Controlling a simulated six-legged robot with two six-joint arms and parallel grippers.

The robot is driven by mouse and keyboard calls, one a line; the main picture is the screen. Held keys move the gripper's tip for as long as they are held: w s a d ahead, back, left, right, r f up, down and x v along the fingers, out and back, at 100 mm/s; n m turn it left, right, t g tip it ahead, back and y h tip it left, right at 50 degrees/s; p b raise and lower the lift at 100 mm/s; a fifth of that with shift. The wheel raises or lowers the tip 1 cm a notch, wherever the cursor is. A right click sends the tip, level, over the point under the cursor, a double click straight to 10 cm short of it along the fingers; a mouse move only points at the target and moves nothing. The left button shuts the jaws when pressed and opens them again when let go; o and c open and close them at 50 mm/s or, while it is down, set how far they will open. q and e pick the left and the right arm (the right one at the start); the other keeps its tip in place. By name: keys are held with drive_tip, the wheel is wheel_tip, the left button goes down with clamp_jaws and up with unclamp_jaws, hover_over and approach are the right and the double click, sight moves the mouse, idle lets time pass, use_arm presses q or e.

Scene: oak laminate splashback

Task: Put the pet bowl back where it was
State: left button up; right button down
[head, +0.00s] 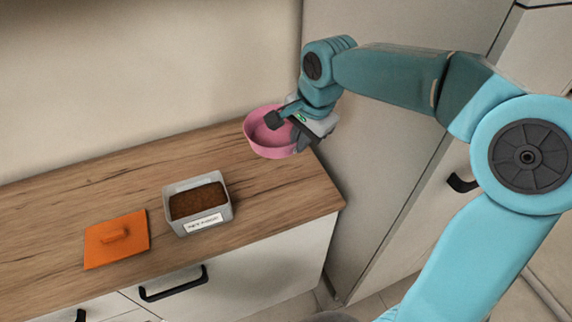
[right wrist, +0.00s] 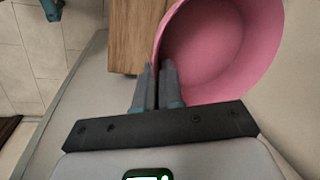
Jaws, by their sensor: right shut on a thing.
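The pink pet bowl (head: 257,143) is at the right rear end of the wooden counter, close to the wall. It looks upright, and its visible inside is empty. I cannot tell whether its base touches the counter. My right gripper (head: 290,118) is shut on the bowl's right rim. In the right wrist view the two fingers (right wrist: 160,72) pinch the wall of the bowl (right wrist: 225,45). My left gripper is not in view.
On the counter (head: 285,200), a grey container (head: 206,222) of brown food with a label stands left of the bowl. An orange lid (head: 98,255) with a handle lies further left. A tall pale cabinet panel (head: 375,150) borders the counter's right end. The counter's front right is clear.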

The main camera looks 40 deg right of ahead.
sight(297, 196)
drive_tip(key=shift+s+d+r, duration=0.1)
drive_tip(key=shift+d+r, duration=0.05)
drive_tip(key=shift+r, duration=0.35)
drive_tip(key=shift+d+r, duration=0.15)
drive_tip(key=shift+r, duration=0.35)
wheel_tip(297, 196, down, 20)
drive_tip(key=shift+d+f, duration=0.15)
drive_tip(key=c, duration=1.3)
unclamp_jaws()
drive_tip(key=shift+o, duration=0.2)
